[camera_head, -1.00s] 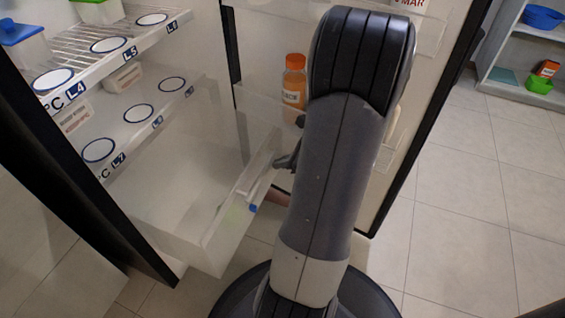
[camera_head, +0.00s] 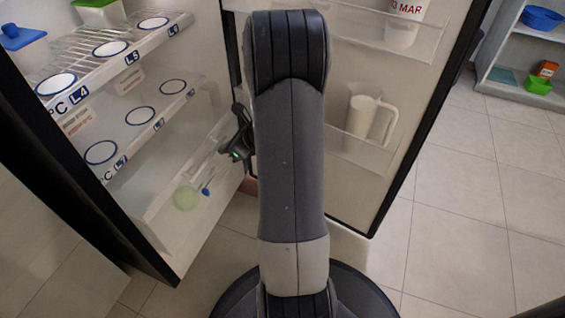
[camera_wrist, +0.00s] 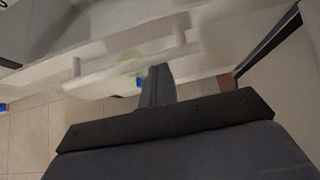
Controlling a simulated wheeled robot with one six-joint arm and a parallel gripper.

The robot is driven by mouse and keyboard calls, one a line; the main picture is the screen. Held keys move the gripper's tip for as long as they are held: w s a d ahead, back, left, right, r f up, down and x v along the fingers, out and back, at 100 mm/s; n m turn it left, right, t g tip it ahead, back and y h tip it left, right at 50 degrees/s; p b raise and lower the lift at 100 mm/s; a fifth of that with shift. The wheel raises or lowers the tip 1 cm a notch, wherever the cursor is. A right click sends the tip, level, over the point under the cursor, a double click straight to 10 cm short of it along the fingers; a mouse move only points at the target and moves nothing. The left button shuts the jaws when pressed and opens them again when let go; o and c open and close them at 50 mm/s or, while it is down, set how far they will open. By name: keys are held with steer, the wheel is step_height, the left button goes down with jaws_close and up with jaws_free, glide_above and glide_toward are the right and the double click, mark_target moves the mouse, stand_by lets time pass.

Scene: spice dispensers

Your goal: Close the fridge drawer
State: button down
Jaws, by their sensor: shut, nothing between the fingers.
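The fridge drawer (camera_head: 178,205) is a pale, translucent bin at the bottom of the fridge, below the lower shelf in the head view. Its front sits close under the shelf's front edge. My gripper (camera_head: 236,142) is shut and empty, close to the drawer's right side in the head view. In the wrist view my shut fingers (camera_wrist: 158,84) point at the white drawer front (camera_wrist: 110,72) and its bar handle, at or very near it; contact cannot be told. My arm hides part of the drawer's right end.
The fridge door (camera_head: 345,190) stands open at the right, with a white pitcher (camera_head: 366,122) in its rack. Shelves with circle markers (camera_head: 110,48) are above the drawer. Tiled floor (camera_head: 470,200) is free at the right.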

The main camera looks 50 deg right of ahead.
steer(key=w+a+p, duration=0.1)
steer(key=w+a, duration=0.3)
steer(key=w, duration=0.5)
steer(key=shift+w, duration=0.4)
steer(key=shift+r, duration=0.15)
